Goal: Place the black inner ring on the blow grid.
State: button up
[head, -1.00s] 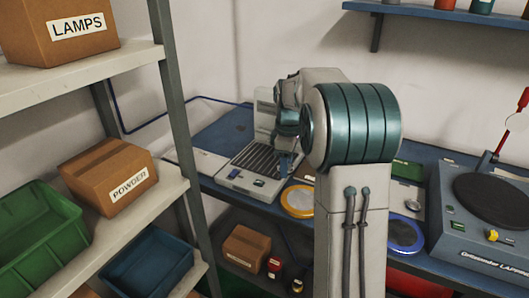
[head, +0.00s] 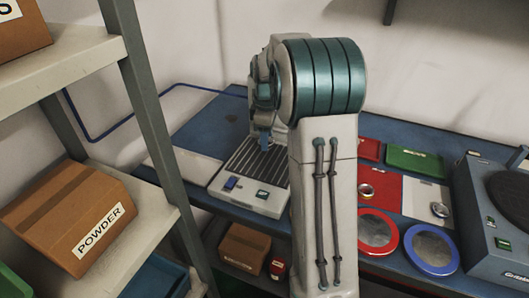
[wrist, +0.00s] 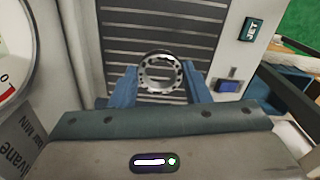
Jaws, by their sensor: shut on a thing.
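The blow grid (head: 250,168) is a pale unit with a dark slatted top on the blue bench in the head view. Its slats (wrist: 125,48) fill the upper middle of the wrist view. My gripper (wrist: 160,78) is shut on a ring with a grey-silver face and dark spots (wrist: 160,89). The ring sits between the two blue fingertips, in front of the slats. I cannot tell its height above them. In the head view my gripper (head: 264,138) is over the back part of the grid, and the ring cannot be made out there.
A ring lies on a red mat (head: 384,185) and another on a white sheet (head: 420,200). Red-rimmed (head: 363,245) and blue-rimmed (head: 409,253) dishes stand in front. A lapping machine (head: 478,220) is at right. The shelf post (head: 150,90) rises left of the bench.

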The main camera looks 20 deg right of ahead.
aim_at(266, 160)
jog(key=shift+a+f, duration=0.1)
jog(key=shift+f, duration=2.9)
jog(key=shift+f, duration=0.15)
jog(key=o, duration=1)
